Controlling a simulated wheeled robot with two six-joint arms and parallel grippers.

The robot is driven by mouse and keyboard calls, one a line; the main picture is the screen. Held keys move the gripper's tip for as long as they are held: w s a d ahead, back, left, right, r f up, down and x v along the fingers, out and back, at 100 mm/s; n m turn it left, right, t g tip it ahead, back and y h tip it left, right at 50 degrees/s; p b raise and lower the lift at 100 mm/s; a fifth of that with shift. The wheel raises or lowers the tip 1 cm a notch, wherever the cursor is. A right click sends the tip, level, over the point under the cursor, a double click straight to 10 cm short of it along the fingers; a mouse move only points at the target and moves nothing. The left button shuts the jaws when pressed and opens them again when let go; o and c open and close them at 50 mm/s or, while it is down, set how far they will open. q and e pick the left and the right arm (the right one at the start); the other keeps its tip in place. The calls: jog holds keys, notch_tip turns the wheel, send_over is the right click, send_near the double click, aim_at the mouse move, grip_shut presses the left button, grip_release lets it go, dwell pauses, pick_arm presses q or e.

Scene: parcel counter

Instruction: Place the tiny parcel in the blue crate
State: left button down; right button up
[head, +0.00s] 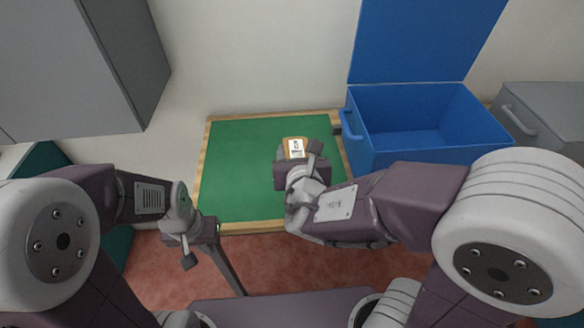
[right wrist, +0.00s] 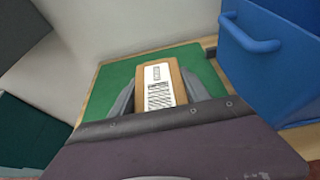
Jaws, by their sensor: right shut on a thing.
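The tiny parcel (head: 296,145) is a small brown box with a white barcode label. My right gripper (head: 298,158) is shut on it, over the green counter mat. In the right wrist view the parcel (right wrist: 158,88) sits between the two grey fingers. I cannot tell whether it touches the mat. The blue crate (head: 430,158) stands to the right of the mat with its lid raised at the back, and its visible inside is empty. Its handle side (right wrist: 262,75) shows in the right wrist view. My left gripper (head: 200,245) is at the mat's front left, its fingers apart and empty.
The green mat (head: 240,160) has a wooden rim and is otherwise clear. A grey box with a handle (head: 545,115) stands right of the crate. A grey cabinet (head: 120,50) hangs at the upper left. A dark teal thing (head: 45,160) is at the left.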

jog(key=shift+s+a+f+b, duration=0.15)
jog(key=shift+a+f+b, duration=0.15)
jog(key=shift+a+f, duration=0.1)
jog(key=shift+d, duration=0.15)
jog(key=w+a+f, duration=0.1)
jog(key=w+f, duration=0.1)
jog(key=w, duration=0.1)
jog(key=w+a+f, duration=0.2)
jog(key=w, duration=0.1)
jog(key=w+a+f+b, duration=0.1)
jog(key=w+a+f, duration=0.1)
jog(key=w, duration=0.2)
jog(key=shift+f, duration=0.35)
jog(key=shift+w+a+f, duration=0.15)
jog(key=shift+w+a, duration=0.05)
jog(key=shift+w, duration=0.1)
notch_tip(320, 180, down, 4)
jog(key=shift+r+b, duration=0.2)
jog(key=shift+b, duration=0.4)
jog(key=shift+f, duration=0.2)
pick_arm(q)
jog(key=f, duration=0.3)
jog(key=shift+a+f, duration=0.2)
jog(key=shift+f, duration=0.1)
jog(key=shift+s, duration=0.1)
pick_arm(e)
jog(key=shift+s, duration=0.1)
